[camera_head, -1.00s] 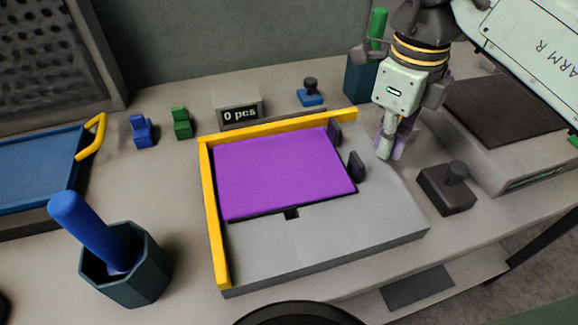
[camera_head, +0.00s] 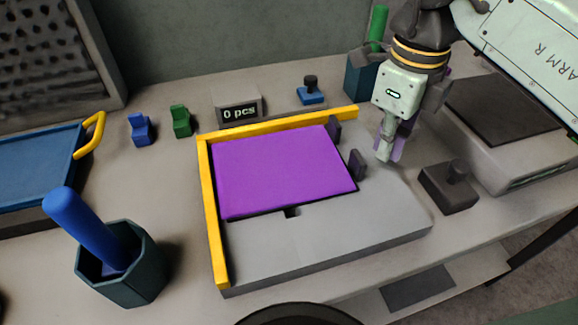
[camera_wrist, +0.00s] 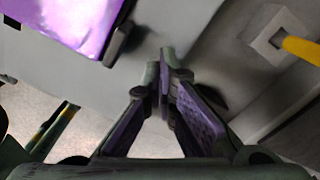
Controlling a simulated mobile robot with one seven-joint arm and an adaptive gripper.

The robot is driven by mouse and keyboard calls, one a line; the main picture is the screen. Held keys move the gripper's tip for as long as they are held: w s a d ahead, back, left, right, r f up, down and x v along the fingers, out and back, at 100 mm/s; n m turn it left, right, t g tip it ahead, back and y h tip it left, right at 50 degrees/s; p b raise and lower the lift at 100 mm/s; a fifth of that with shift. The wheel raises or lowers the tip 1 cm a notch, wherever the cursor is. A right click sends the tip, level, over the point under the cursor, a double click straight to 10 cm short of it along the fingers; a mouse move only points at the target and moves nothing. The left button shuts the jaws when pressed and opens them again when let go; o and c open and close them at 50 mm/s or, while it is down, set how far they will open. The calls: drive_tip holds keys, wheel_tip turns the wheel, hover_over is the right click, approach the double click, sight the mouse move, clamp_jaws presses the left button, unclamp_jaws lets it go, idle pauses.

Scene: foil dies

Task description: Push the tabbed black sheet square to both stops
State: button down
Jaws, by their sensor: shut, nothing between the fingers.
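A purple sheet (camera_head: 280,170) lies on the grey raised plate (camera_head: 370,230), with a thin black margin and a small black tab (camera_head: 291,211) along its front edge. Yellow stop rails run along the left (camera_head: 212,215) and the back (camera_head: 285,124). The sheet lies close to both; I cannot tell whether it touches them. Two dark upright pieces, the back one (camera_head: 334,130) and the front one (camera_head: 356,165), stand at its right edge. My gripper (camera_head: 389,152) is shut and empty, right of these, apart from the sheet. Its fingertips (camera_wrist: 167,62) meet in the wrist view.
A dark block with a knob (camera_head: 448,187) sits right of the plate. A counter reading "0 pcs" (camera_head: 240,108) and a blue knobbed piece (camera_head: 311,95) stand behind. A cup with a blue rod (camera_head: 120,265) is at front left, a blue tray (camera_head: 35,170) at far left.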

drive_tip(key=shift+f+b, duration=0.35)
drive_tip(key=shift+f, duration=0.1)
idle(0.7)
drive_tip(key=shift+s+a, duration=0.35)
drive_tip(key=shift+a, duration=0.5)
drive_tip(key=shift+s+a, duration=0.35)
drive_tip(key=shift+a, duration=0.5)
drive_tip(key=shift+d, duration=0.2)
drive_tip(key=shift+w+d, duration=0.25)
drive_tip(key=shift+d, duration=0.15)
wheel_tip(320, 180, up, 8)
drive_tip(key=p, duration=0.5)
drive_tip(key=shift+a, duration=0.1)
